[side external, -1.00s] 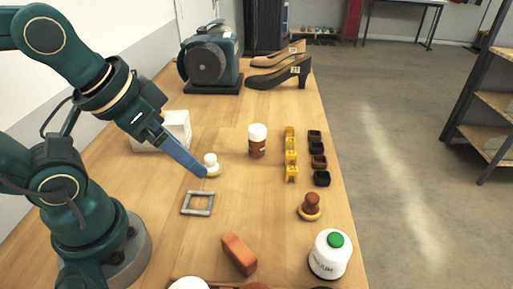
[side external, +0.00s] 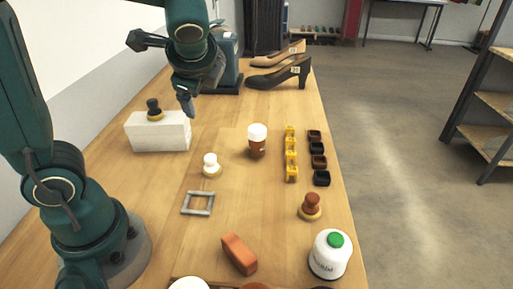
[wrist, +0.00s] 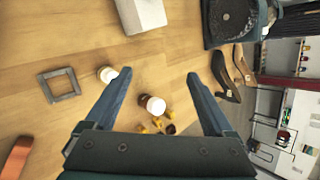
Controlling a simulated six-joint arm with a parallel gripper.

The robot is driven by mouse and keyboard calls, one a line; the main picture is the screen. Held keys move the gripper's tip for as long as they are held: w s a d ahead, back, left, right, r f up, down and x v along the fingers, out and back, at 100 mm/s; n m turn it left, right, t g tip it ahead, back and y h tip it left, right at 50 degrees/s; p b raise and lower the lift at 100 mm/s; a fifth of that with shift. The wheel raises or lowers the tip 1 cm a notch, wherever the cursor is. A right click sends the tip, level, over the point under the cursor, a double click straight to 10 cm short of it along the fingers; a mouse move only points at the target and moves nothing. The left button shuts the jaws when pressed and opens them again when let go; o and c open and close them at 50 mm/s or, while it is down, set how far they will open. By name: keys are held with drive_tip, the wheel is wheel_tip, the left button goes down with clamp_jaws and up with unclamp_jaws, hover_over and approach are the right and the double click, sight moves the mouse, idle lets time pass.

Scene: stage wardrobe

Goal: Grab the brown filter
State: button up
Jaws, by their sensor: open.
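Nothing in view is plainly a filter, and I cannot tell which brown thing it is. A small brown square cup (side external: 319,162) stands in a row of dark cups (side external: 321,179) at the right of the table. A brown jar with a white lid (side external: 257,146) stands left of that row; it also shows in the wrist view (wrist: 152,106). A brown-topped knob on a tan base (side external: 311,205) stands nearer the front. My gripper (side external: 188,106) is above the back left of the table, beside the white block. Its jaws (wrist: 158,75) are open and empty in the wrist view.
A white block (side external: 160,138) carries a dark knob (side external: 154,109). A white knob (side external: 211,164), grey frame (side external: 198,203), yellow pieces (side external: 291,158), orange-brown block (side external: 239,254) and white bottle (side external: 330,256) stand about. Shoes (side external: 280,76) and a machine are behind.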

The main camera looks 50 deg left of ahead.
sight(259, 142)
drive_tip(key=w+d+f+m+y, duration=0.1)
drive_tip(key=w+f+m, duration=0.2)
drive_tip(key=w, duration=0.1)
drive_tip(key=w+f+m+t+y, duration=0.1)
drive_tip(key=w+f+m+y, duration=0.1)
drive_tip(key=w+f+m, duration=0.2)
drive_tip(key=w+d+f+m+t+y, duration=0.1)
drive_tip(key=w+f+m, duration=0.2)
drive_tip(key=w+f, duration=0.1)
drive_tip(key=shift+w+d+f+m+y, duration=0.1)
drive_tip(key=shift+w+d+m+y, duration=0.25)
drive_tip(key=shift+w+m+y, duration=0.1)
drive_tip(key=shift+m+t, duration=0.3)
drive_tip(key=shift+m, duration=0.35)
drive_tip(key=f, duration=0.2)
drive_tip(key=d+f, duration=0.1)
drive_tip(key=f, duration=0.1)
drive_tip(key=shift+s, duration=0.4)
drive_tip(key=shift+f, duration=0.35)
drive_tip(key=shift+h, duration=0.25)
drive_tip(key=shift+x, duration=2.35)
clamp_jaws()
drive_tip(key=shift+r, duration=0.1)
